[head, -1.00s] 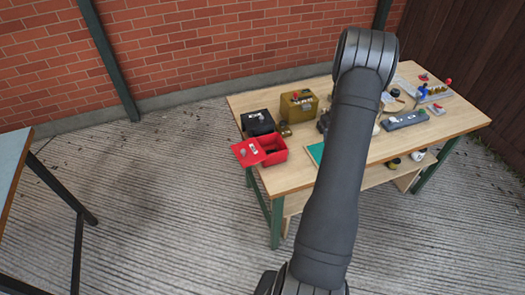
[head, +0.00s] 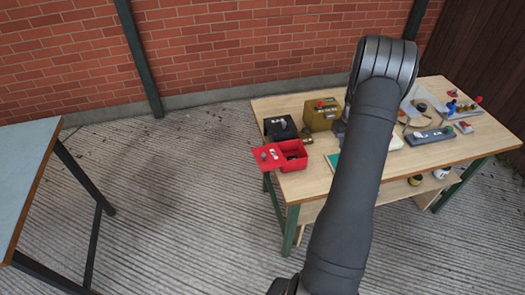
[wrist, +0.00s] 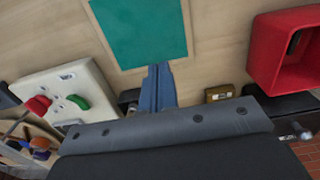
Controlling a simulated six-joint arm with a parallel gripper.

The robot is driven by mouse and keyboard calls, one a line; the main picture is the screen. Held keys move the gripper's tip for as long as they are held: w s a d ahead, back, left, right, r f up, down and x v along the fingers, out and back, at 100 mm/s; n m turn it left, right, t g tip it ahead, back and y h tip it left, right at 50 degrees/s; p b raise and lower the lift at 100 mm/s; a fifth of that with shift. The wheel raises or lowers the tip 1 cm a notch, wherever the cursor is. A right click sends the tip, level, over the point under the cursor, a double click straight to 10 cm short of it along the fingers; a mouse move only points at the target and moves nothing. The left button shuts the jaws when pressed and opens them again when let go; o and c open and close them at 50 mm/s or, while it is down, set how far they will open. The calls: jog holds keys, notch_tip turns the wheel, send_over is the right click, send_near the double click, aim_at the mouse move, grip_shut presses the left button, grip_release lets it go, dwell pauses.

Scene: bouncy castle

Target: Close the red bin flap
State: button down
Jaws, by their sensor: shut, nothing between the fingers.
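The red bin (head: 293,160) is an open-topped box at the near left corner of the workbench. Its red flap (head: 265,160) is folded open, out to the left past the bench edge, with small items lying on it. In the wrist view the bin (wrist: 257,62) is at the upper right, its opening showing and its flap out of view. My gripper (wrist: 159,68) shows in the wrist view as blue-grey fingers, shut and empty, just below a green mat and well left of the bin. In the head view my arm hides the gripper.
The green mat (wrist: 140,30) lies right of the bin. A black box (head: 279,128) and a brass-coloured box (head: 320,114) stand behind it. A white switch panel (wrist: 70,95) is left in the wrist view. Another table (head: 25,165) stands far left, with open floor between.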

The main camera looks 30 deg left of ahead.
jog(key=s+a+r+n+h, duration=0.1)
jog(key=s+a+r+n, duration=0.2)
jog(key=s+a+r, duration=0.5)
jog(key=s+a+r+n+h, duration=0.15)
jog(key=s+a, duration=0.45)
jog(key=a, duration=0.7)
jog(key=s+a+r+n, duration=0.4)
jog(key=s+a, duration=0.2)
jog(key=a, duration=0.4)
send_over(260, 158)
jog(key=a, duration=0.3)
jog(key=shift+m, duration=0.25)
jog(key=x, duration=0.3)
jog(key=a+x, duration=0.1)
jog(key=x, duration=0.2)
jog(key=a+x, duration=0.1)
jog(key=x, duration=0.2)
jog(key=shift+w+f, duration=0.2)
jog(key=shift+f, duration=0.5)
jog(key=shift+d+f, duration=0.2)
jog(key=shift+d, duration=0.55)
